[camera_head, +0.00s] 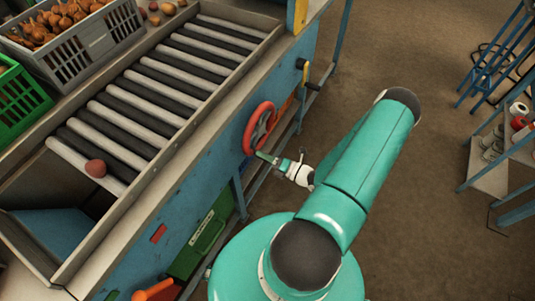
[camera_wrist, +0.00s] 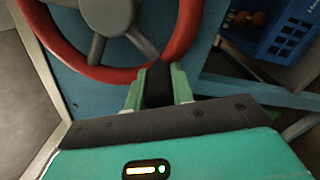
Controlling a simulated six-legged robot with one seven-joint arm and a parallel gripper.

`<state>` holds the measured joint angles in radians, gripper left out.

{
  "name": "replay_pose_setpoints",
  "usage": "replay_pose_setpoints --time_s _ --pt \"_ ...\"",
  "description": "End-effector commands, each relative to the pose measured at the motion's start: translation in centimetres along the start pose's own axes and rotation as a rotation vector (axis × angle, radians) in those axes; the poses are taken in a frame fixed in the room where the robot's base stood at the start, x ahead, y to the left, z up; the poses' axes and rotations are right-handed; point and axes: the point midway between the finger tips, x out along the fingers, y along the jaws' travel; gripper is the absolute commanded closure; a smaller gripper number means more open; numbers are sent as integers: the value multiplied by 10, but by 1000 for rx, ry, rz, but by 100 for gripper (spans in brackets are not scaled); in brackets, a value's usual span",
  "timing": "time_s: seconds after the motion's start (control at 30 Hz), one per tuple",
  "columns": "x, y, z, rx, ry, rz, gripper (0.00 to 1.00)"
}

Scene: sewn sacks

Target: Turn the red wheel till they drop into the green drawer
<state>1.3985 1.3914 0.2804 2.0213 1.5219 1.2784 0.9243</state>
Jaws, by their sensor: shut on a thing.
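The red wheel (camera_head: 248,137) is on the blue side of the roller table; its rim and grey spokes fill the top of the wrist view (camera_wrist: 100,74). My gripper (camera_head: 265,157) is at the wheel's lower edge. In the wrist view its green fingers (camera_wrist: 158,85) are closed about a dark part at the rim, which looks like the wheel's handle. One reddish round item (camera_head: 95,168) lies on the rollers near their lower end. The green drawer (camera_head: 200,240) is low in the table's side, below the wheel; its inside is hidden.
A grey crate (camera_head: 72,62) of onions and a green crate (camera_head: 16,112) stand at the upper left. Several loose items (camera_head: 155,12) lie beyond the grey crate. An orange handle (camera_head: 153,290) is at the bottom. Blue shelving (camera_head: 480,165) is at right; open floor lies between.

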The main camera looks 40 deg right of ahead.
Motion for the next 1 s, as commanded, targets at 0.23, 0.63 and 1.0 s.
replay_pose_setpoints --time_s 0.23,0.63,1.0 --pt "-1 20 -8 230 0 1 100" --pt "-1 44 -10 472 -2 1 100" --pt "0 51 -8 467 -4 2 100"
